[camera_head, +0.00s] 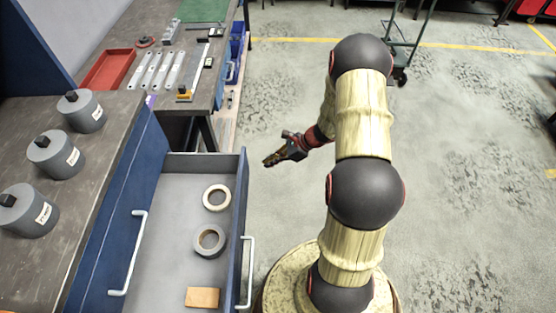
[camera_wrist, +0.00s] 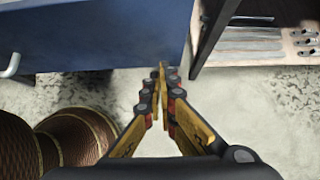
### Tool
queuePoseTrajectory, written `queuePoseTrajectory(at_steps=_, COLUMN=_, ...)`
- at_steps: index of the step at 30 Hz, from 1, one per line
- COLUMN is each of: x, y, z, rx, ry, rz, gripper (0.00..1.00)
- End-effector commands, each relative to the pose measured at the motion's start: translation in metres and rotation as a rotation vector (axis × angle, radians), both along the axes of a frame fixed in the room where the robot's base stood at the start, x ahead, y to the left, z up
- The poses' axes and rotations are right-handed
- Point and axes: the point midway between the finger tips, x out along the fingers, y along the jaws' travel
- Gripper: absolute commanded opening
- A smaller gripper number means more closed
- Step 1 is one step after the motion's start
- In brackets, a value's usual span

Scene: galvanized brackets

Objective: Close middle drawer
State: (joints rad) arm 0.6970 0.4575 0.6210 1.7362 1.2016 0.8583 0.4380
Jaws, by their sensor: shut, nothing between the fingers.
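A blue drawer (camera_head: 184,262) is pulled well out of the blue cabinet (camera_head: 112,215) in the head view, below a closed drawer front. Its grey inside holds two tape rolls (camera_head: 216,198) (camera_head: 209,241) and a tan block (camera_head: 202,297). A pale bar handle (camera_head: 248,272) is on its outer front face. My gripper (camera_head: 268,162) is shut and empty, beyond the drawer's far front corner and apart from it in the head view. In the wrist view, my shut fingertips (camera_wrist: 162,68) point toward the lower edge of a blue panel (camera_wrist: 100,35), with a handle (camera_wrist: 11,66) at left.
Several grey weights (camera_head: 55,155) stand on the cabinet top. A workbench (camera_head: 205,90) with a red tray (camera_head: 108,70) and metal strips stands beyond the drawer. A wheeled cart (camera_head: 400,75) is at the back. The floor right of my arm is clear.

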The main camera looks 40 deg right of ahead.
Motion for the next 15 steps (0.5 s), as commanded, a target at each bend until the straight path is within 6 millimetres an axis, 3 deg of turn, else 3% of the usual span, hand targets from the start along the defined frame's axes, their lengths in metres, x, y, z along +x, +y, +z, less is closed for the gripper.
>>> queuePoseTrajectory(at_steps=3, x=0.009, y=0.014, z=-0.02, rx=0.0, ry=0.002, rz=0.003, gripper=0.0)
queuePoseTrajectory(at_steps=9, x=0.026, y=0.036, z=-0.017, rx=-0.001, ry=-0.001, rz=0.003, gripper=0.0)
queuePoseTrajectory(at_steps=15, x=0.032, y=0.045, z=-0.016, rx=-0.001, ry=-0.001, rz=0.001, gripper=0.0)
